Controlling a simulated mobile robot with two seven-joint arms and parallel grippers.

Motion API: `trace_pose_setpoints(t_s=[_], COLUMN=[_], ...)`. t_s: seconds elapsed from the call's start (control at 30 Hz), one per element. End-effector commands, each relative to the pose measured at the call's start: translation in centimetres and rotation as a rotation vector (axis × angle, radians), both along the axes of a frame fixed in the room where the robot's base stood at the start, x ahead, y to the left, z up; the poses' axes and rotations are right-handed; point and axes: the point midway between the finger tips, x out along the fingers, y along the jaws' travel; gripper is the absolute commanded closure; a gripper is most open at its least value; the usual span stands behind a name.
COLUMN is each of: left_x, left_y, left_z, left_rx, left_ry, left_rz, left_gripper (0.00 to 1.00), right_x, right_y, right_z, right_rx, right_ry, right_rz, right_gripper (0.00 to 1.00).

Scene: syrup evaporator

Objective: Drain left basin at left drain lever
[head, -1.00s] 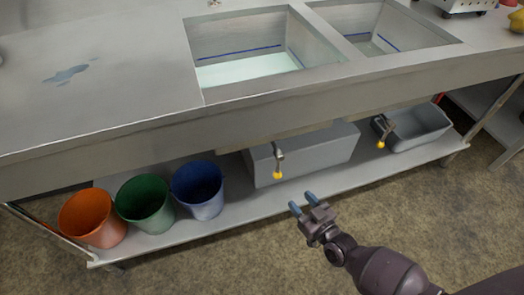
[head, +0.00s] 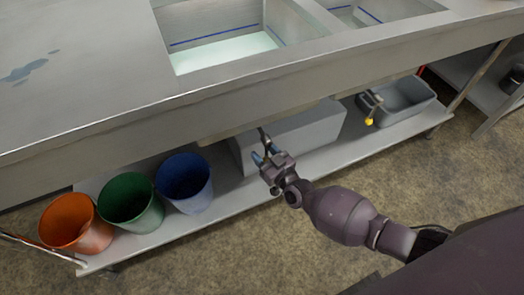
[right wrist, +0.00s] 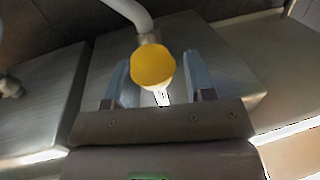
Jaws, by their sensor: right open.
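The left basin (head: 222,47) is set in the steel counter and holds pale liquid below a blue line. The left drain lever (head: 263,136) hangs under the counter front below it; its yellow knob is hidden behind my gripper in the head view. In the right wrist view the yellow knob (right wrist: 153,66) on its bent grey rod sits between the two blue-grey fingers. My right gripper (head: 266,153) is open around the knob, with a gap on both sides. Whether any finger touches it I cannot tell. My left gripper is not in view.
A second lever with a yellow knob (head: 369,121) hangs to the right, by a grey tub (head: 408,98). A grey box (head: 310,132) and orange (head: 75,222), green (head: 130,200) and blue (head: 184,182) buckets stand on the lower shelf. Floor in front is clear.

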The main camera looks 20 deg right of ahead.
Motion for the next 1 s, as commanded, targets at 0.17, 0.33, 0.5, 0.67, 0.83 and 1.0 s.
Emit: trace_pose_setpoints(t_s=[0.17,0.33,0.5,0.67,0.83,1.0], left_x=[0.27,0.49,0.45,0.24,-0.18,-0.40], left_y=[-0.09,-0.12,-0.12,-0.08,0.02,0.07], left_z=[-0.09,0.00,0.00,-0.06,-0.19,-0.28], left_rx=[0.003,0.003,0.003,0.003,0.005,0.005], left_ry=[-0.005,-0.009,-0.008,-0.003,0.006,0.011], left_rz=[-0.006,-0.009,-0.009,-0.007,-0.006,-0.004], left_gripper=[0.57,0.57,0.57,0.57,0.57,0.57], right_x=[0.62,0.69,0.68,0.67,0.60,0.49], right_y=[0.12,0.13,0.14,0.14,0.13,0.11], right_z=[-0.04,0.05,0.06,0.05,-0.09,-0.33], right_rx=[0.001,0.000,0.000,0.000,-0.001,-0.002], right_ry=[0.001,0.000,0.000,0.000,0.003,0.008], right_rz=[0.000,0.000,0.000,0.000,0.000,0.001], right_gripper=[0.50,0.50,0.65,0.90,1.00,1.00])
